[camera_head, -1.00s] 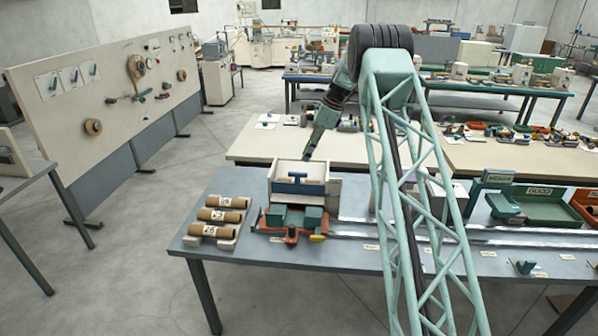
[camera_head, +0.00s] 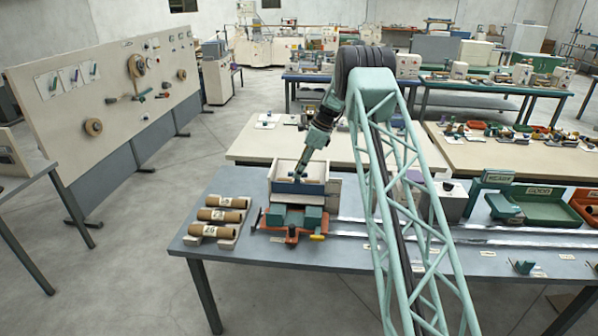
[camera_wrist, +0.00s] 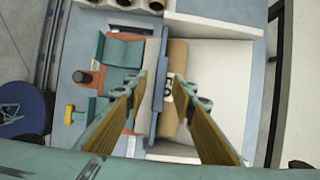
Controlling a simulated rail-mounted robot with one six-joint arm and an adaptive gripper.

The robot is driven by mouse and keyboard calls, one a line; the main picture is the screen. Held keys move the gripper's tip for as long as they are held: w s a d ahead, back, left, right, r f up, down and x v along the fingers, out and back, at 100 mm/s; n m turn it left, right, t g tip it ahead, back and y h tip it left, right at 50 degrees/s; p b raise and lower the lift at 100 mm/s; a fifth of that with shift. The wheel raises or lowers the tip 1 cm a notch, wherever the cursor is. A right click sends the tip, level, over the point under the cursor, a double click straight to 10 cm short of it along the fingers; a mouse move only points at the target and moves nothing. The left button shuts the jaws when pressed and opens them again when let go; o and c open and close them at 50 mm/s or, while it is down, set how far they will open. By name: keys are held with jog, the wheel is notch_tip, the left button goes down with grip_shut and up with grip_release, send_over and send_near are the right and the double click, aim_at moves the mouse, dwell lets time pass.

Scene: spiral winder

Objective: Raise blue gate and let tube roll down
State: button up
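The blue gate (camera_head: 298,187) stands across the front of a cream box-shaped ramp (camera_head: 334,190) on the grey table. In the wrist view, the gate (camera_wrist: 156,100) is a long blue plate. My gripper (camera_head: 298,175) is over the gate. In the wrist view, my gripper (camera_wrist: 159,82) has its fingers apart, one on each side of the gate. The right finger overlaps the tube in view; I cannot tell whether either finger touches anything.
An orange-red base with green blocks (camera_head: 294,219) sits in front of the ramp. Numbered brown tubes (camera_head: 221,215) lie on a pale rack at the left. Metal rails (camera_head: 470,236) run to the right. A cream table (camera_head: 250,146) stands behind.

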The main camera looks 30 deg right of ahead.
jog(key=shift+c, duration=0.3)
grip_shut()
jog(key=shift+w+r+p, duration=0.1)
jog(key=shift+r+p, duration=1.3)
jog(key=shift+r, duration=2.4)
grip_release()
jog(key=shift+r, duration=0.1)
jog(key=shift+o, duration=0.3)
jog(key=v, duration=1.1)
jog(key=shift+d+r, duration=0.25)
